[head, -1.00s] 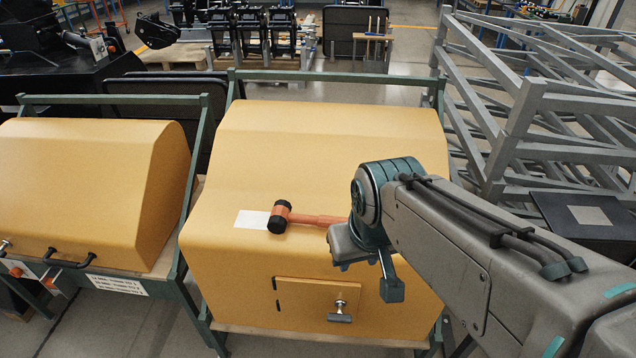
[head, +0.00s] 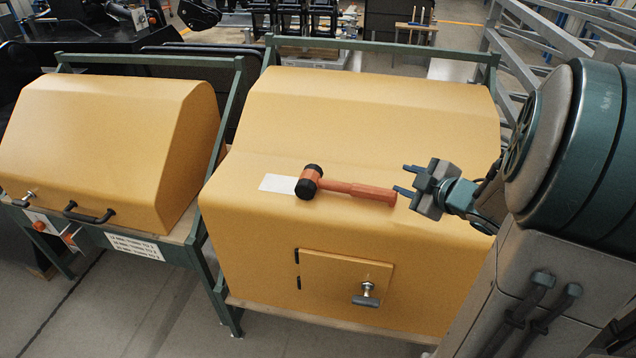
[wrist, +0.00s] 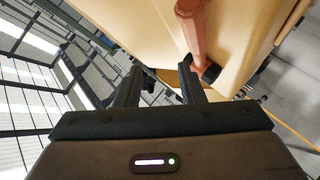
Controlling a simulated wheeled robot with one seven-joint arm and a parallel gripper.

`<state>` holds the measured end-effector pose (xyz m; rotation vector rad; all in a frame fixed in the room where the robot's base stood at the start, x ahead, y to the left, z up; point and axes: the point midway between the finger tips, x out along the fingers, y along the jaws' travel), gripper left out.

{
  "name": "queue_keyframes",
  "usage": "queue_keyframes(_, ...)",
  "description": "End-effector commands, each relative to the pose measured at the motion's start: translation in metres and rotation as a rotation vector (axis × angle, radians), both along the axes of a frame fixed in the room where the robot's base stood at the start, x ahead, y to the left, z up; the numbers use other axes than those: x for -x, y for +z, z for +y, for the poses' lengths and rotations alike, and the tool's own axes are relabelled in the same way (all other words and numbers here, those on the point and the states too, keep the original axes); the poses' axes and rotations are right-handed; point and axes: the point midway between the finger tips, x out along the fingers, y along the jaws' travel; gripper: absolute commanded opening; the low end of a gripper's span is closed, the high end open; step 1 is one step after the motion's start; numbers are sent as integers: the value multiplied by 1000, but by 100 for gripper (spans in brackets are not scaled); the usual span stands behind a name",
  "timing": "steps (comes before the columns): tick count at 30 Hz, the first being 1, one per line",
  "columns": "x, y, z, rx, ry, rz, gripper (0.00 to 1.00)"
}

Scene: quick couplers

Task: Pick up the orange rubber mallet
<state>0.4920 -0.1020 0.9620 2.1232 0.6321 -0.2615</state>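The orange rubber mallet (head: 345,187) lies on the sloped top of a yellow housing (head: 330,125). Its black-ended head is at the left, over the edge of a white patch (head: 278,184). Its handle points right, towards my gripper (head: 405,180). My gripper is open and empty, with its two fingers spread just right of the handle's end and apart from it in the head view. In the wrist view the mallet handle (wrist: 194,30) shows at upper right, beside the open fingers (wrist: 162,72). A finger covers part of the mallet's far end there.
A hatch (head: 335,275) with a T-handle (head: 366,295) is on the housing's front. A green frame (head: 380,48) surrounds the housing. A second yellow housing (head: 110,125) with a black handle stands at the left. Grey metal racks (head: 525,45) are behind my arm.

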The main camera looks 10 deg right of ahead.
Motion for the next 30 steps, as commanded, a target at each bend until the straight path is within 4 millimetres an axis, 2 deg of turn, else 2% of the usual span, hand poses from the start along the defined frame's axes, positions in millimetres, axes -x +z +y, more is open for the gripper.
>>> queue_keyframes(1,5,-16,2,-16,56,-3,35)
queue_keyframes(3,12,-25,8,-40,133,-11,35)
queue_keyframes(7,23,-32,16,-75,224,-20,35)
queue_keyframes(10,23,-36,20,-88,255,-24,35)
queue_keyframes(21,-24,-58,60,-89,263,-24,35)
queue_keyframes(30,-43,-67,75,-89,261,-24,35)
